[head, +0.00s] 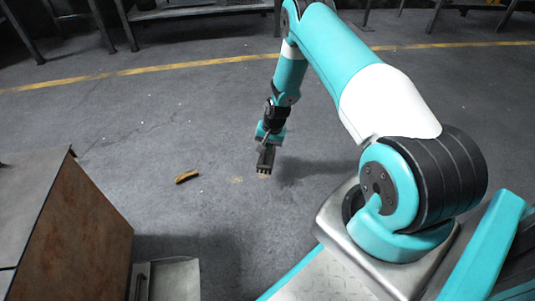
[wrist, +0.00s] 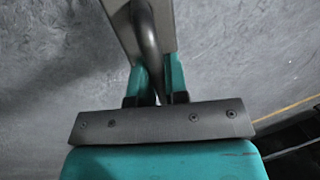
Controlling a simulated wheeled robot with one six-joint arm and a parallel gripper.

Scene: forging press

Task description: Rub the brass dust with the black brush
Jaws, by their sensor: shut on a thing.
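My gripper (head: 269,139) points down over the grey floor in the middle of the head view. It is shut on the black brush (head: 265,160), whose bristle end is down at or just above the floor. A faint yellowish patch, which looks like the brass dust (head: 237,180), lies on the floor just left of the brush. Part of any dust under the brush is hidden. In the wrist view, the teal fingers (wrist: 158,85) close around the brush's dark curved handle (wrist: 147,40). The dust does not show clearly there.
A small tan-brown piece (head: 187,176) lies on the floor left of the dust. A rusty-sided cabinet (head: 80,240) and a grey metal box with a handle (head: 172,278) stand at lower left. A yellow line (head: 180,67) crosses the floor behind. The floor around the brush is clear.

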